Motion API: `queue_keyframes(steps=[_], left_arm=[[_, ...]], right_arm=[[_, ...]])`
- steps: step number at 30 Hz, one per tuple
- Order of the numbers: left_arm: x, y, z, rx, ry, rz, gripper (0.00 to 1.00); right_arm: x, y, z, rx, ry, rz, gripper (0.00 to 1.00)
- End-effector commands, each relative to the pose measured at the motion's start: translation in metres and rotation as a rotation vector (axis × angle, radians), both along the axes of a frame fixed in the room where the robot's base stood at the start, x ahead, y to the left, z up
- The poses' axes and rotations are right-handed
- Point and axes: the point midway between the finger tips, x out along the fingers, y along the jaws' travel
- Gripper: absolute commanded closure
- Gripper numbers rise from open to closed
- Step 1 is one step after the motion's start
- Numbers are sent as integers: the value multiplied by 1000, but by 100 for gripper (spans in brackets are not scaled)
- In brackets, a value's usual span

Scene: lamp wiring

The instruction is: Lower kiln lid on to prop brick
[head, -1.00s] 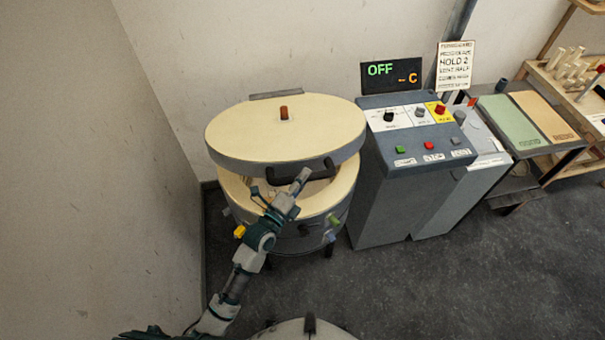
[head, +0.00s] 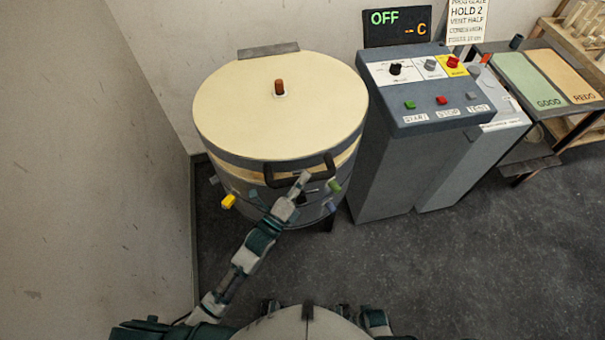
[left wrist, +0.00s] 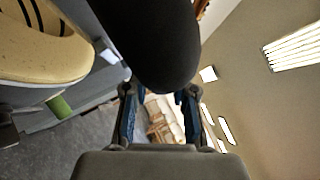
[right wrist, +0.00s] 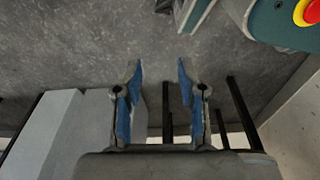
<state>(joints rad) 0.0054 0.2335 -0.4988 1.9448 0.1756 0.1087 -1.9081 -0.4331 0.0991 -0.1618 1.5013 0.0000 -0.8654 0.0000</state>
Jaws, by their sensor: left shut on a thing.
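The kiln lid (head: 255,115) is a round cream disc with a grey rim, lowered nearly level over the kiln body (head: 250,192). A narrow cream gap shows under its front right edge. My left gripper (head: 303,178) is at the dark lid handle (head: 285,180) on the front edge. In the left wrist view, the handle (left wrist: 155,50) fills the space by the fingers, and the gripper (left wrist: 160,105) is shut on it. The kiln's cream rim (left wrist: 45,65) shows at left there. I cannot make out the prop brick. My right gripper (right wrist: 160,80) is open and empty above the floor.
A grey control cabinet (head: 385,165) stands close to the kiln's right, under a display reading OFF. Yellow (head: 228,201) and green (head: 335,186) plugs stick out from the kiln. The wall is close on the left. Floor (head: 450,270) is clear at front right.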

Motion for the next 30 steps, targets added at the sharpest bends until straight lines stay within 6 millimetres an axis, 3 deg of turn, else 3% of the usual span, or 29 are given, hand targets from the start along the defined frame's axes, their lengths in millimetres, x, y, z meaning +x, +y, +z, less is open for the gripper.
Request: queue_keyframes(steps=[1, 7, 17, 18, 21, 30], left_arm=[[0, 1, -11, 4, 0, 1, 100], [-2, 0, -21, 10, -17, -1, 100], [-3, -1, -20, 10, -21, -3, 100], [-3, -1, -20, 10, -21, -3, 72], [-3, -1, -19, 10, -22, -3, 48], [-4, -1, -20, 9, -23, -4, 48]], right_arm=[[6, 1, 5, 1, -6, -1, 60], [18, 3, 30, 2, -15, -4, 60], [20, 3, 35, 3, -15, -5, 60], [20, 3, 35, 3, -15, -5, 60], [20, 3, 34, 3, -15, -5, 60], [20, 3, 34, 3, -17, -5, 60]])
